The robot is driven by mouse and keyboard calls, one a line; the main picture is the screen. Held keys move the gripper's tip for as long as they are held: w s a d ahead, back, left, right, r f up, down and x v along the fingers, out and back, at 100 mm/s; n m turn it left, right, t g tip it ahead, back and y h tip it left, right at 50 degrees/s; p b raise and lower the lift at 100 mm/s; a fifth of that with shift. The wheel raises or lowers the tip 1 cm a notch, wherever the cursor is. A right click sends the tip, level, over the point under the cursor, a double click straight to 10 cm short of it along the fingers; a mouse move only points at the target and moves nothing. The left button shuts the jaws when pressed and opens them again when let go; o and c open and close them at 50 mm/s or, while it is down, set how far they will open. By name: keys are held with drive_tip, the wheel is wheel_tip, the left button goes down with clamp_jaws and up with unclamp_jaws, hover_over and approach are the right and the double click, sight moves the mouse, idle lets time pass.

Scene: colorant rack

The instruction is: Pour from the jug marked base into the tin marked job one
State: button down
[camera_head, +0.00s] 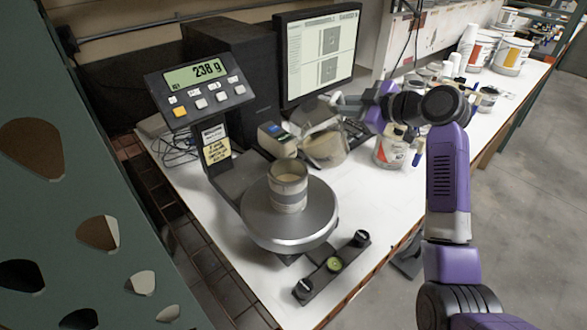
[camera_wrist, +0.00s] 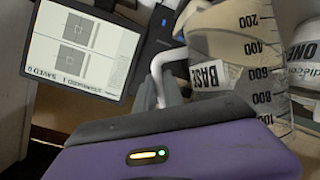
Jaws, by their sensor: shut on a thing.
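The clear jug (camera_head: 325,148) holds cream-coloured liquid and hangs tilted behind and to the right of the scale. Its BASE label and measuring marks show in the wrist view (camera_wrist: 232,62). My gripper (camera_head: 343,101) is shut on the jug's pale handle (camera_wrist: 167,66); the fingers partly hide the grip. A grey open tin (camera_head: 288,190) stands upright on the round scale pan, with something pale inside. Its marking is not readable. The jug is apart from the tin, and no stream shows between them.
The scale pan (camera_head: 262,228) sits under a display (camera_head: 197,83) that seems to read 238 g. A small printer-like device (camera_head: 277,138), a monitor (camera_head: 318,52) and a labelled can (camera_head: 388,153) stand near the jug. A dark bar with knobs (camera_head: 332,266) lies in front.

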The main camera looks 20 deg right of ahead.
drive_tip(key=shift+w+d+f+y, duration=0.2)
drive_tip(key=shift+d+f+y, duration=0.15)
drive_tip(key=shift+f, duration=0.2)
drive_tip(key=shift+w+d+f+m, duration=0.2)
drive_tip(key=shift+d+m, duration=0.15)
drive_tip(key=shift+m, duration=0.15)
drive_tip(key=shift+w+d+f+m+g+y+b, duration=0.85)
drive_tip(key=shift+f+m, duration=0.75)
drive_tip(key=shift+f, duration=0.9)
drive_tip(key=r, duration=0.1)
drive_tip(key=r+p, duration=0.1)
drive_tip(key=r, duration=0.1)
drive_tip(key=r+p, duration=0.1)
drive_tip(key=r, duration=0.1)
drive_tip(key=shift+s+d, duration=0.15)
drive_tip(key=shift+s, duration=0.1)
drive_tip(key=shift+f, duration=0.1)
